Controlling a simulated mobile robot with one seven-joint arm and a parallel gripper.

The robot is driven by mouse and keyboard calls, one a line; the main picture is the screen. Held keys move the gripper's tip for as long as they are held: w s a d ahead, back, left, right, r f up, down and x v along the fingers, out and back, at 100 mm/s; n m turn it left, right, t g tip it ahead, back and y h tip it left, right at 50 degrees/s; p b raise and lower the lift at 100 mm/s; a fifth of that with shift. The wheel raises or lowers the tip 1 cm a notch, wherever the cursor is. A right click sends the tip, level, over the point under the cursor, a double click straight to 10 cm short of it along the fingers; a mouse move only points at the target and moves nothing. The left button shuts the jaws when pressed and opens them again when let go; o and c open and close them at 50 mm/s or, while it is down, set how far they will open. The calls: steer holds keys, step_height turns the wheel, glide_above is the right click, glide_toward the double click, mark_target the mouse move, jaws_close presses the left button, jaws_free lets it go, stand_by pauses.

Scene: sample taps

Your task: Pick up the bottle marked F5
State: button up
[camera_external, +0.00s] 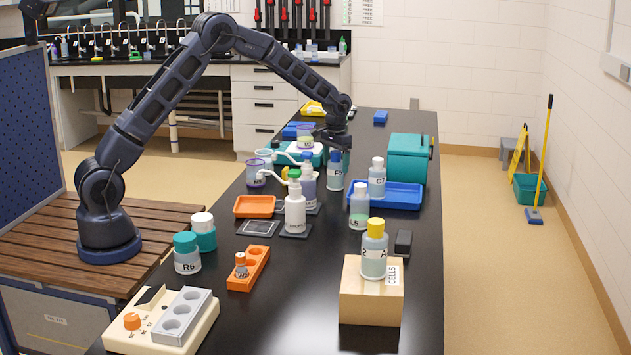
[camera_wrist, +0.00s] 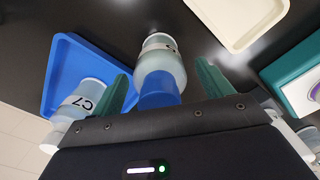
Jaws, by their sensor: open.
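The bottle marked F5 (camera_external: 335,177) has a clear body and a blue cap and stands upright on the black bench, just left of the blue tray. In the wrist view the bottle (camera_wrist: 160,67) lies between the two green fingers, its blue cap nearest the palm and its label mostly turned away. My gripper (camera_external: 335,152) is over it from above with the fingers around its upper part. In the wrist view the gripper (camera_wrist: 164,80) is open, with a gap at the right finger; contact at the left finger is unclear.
The bottle marked C7 (camera_external: 377,180) stands on the blue tray (camera_external: 410,204), close to the right of F5. A teal box (camera_external: 408,158) is behind it. A bottle on a wooden block (camera_external: 370,305) is nearer the camera.

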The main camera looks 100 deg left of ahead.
steer(key=c, duration=1.6)
steer(key=shift+o, duration=0.2)
steer(key=shift+r, duration=0.2)
